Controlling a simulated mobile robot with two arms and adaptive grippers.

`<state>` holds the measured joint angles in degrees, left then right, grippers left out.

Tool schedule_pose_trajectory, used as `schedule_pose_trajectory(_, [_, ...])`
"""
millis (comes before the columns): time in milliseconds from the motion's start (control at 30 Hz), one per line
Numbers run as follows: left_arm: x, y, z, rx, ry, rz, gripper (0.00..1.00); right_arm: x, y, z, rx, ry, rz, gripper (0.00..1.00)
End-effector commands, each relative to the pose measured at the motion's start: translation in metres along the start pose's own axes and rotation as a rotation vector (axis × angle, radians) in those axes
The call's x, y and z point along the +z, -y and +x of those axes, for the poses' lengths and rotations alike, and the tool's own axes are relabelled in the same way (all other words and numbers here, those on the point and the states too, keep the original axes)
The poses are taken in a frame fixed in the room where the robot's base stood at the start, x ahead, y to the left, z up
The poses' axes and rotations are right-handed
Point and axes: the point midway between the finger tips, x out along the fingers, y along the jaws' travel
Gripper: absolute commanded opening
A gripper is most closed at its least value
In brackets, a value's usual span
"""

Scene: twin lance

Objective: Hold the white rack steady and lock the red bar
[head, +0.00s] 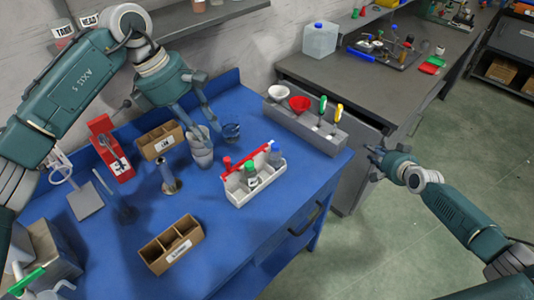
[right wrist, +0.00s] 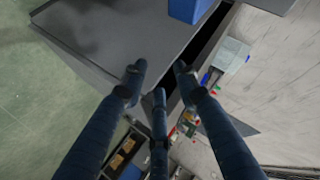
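The white rack (head: 240,196) stands on the blue table near its right side. It holds small bottles, one with a green cap (head: 250,164) and one with a blue-grey cap (head: 276,157). The red bar (head: 248,158) runs along the rack's top at a slant; whether it is latched cannot be told. My left gripper (head: 206,128) is open, left of the rack, with its fingers pointing down just above a grey cup (head: 201,158). My right gripper (head: 372,159) is open and empty beyond the table's right edge; its spread fingers fill the right wrist view (right wrist: 158,85).
A dark blue cup (head: 231,132) stands beside the left fingers. A grey holder (head: 310,128) with funnels and capped tools lies behind the rack. Cardboard boxes (head: 172,246), a red box (head: 108,145) and a metal stand (head: 169,178) are to the left. The table front is partly clear.

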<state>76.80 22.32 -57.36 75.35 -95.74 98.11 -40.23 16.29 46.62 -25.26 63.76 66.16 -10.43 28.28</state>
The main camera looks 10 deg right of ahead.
Motion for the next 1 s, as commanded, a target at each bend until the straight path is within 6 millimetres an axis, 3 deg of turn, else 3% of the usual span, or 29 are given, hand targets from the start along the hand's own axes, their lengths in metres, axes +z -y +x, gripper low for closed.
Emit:
schedule_pose_trajectory(33, [0.000,0.000,0.000,0.000,0.000,0.000,0.31,-0.026,0.017,-0.004,-0.029,-0.023,0.030,0.30])
schedule_pose_trajectory(200, [0.000,0.000,0.000,0.000,0.000,0.000,0.31,-0.088,0.062,-0.018,-0.111,-0.067,0.137,0.30])
schedule_pose_trajectory(367, [0.000,0.000,0.000,0.000,0.000,0.000,0.31,-0.134,0.102,-0.033,-0.183,-0.116,0.157,0.30])
schedule_pose_trajectory(467, [0.000,0.000,0.000,0.000,0.000,0.000,0.31,-0.154,0.133,-0.035,-0.234,-0.199,0.002,0.30])
schedule_pose_trajectory(667, [0.000,0.000,0.000,0.000,0.000,0.000,0.31,-0.172,0.205,-0.042,-0.327,-0.407,-0.454,0.30])
schedule_pose_trajectory(767, [0.000,0.000,0.000,0.000,0.000,0.000,0.31,-0.173,0.257,-0.054,-0.393,-0.541,-0.728,0.30])
schedule_pose_trajectory(867, [0.000,0.000,0.000,0.000,0.000,0.000,0.31,-0.162,0.313,-0.071,-0.467,-0.691,-1.012,0.30])
schedule_pose_trajectory(1000, [0.000,0.000,0.000,0.000,0.000,0.000,0.31,-0.130,0.385,-0.101,-0.578,-0.905,-1.374,0.30])
